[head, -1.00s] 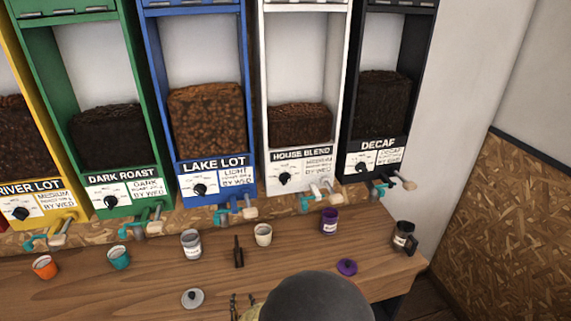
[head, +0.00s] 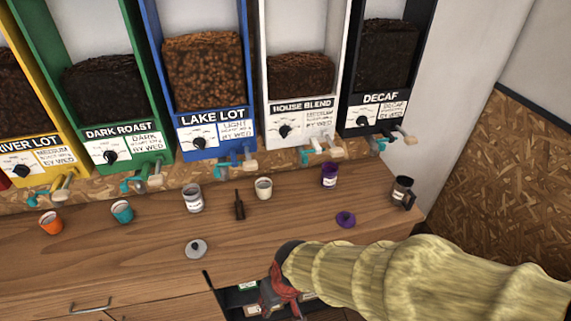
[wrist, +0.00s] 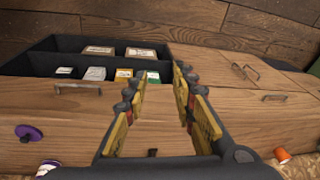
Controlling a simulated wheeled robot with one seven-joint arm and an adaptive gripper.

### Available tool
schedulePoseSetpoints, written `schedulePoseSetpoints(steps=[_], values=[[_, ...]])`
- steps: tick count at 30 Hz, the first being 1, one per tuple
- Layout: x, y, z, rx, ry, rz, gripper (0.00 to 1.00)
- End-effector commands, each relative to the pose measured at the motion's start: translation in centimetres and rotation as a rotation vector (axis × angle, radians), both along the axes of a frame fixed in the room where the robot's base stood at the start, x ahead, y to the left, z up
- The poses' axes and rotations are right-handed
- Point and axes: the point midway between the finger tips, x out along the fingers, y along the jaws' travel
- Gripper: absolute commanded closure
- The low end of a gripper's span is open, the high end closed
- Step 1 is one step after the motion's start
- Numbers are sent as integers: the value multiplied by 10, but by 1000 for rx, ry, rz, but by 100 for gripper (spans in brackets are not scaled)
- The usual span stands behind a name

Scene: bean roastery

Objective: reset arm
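My gripper (wrist: 160,105) is open in the wrist view, its two yellow-padded fingers apart with nothing between them. In the head view my gripper (head: 280,292) is partly hidden at the bottom centre, behind the end of my pale yellow-sleeved arm. It is by the counter's front edge, over an open drawer (head: 207,279). The arm reaches in from the lower right. In the wrist view the drawer's dark compartments (wrist: 28,64) lie beyond the fingers and hold several small boxes and packets (wrist: 95,73).
Bean dispensers stand behind.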

Motion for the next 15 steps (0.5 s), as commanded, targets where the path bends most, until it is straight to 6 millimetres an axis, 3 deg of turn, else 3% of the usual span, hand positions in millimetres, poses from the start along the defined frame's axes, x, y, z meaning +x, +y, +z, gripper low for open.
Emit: schedulePoseSetpoints(steps=[1,3,9,15], values=[[-2,-25,27,-9,-1,-24,74],[-9,-60,58,-35,1,-55,74],[-28,-150,135,-75,-100,-208,74],[-25,-200,194,-48,-299,-380,74]])
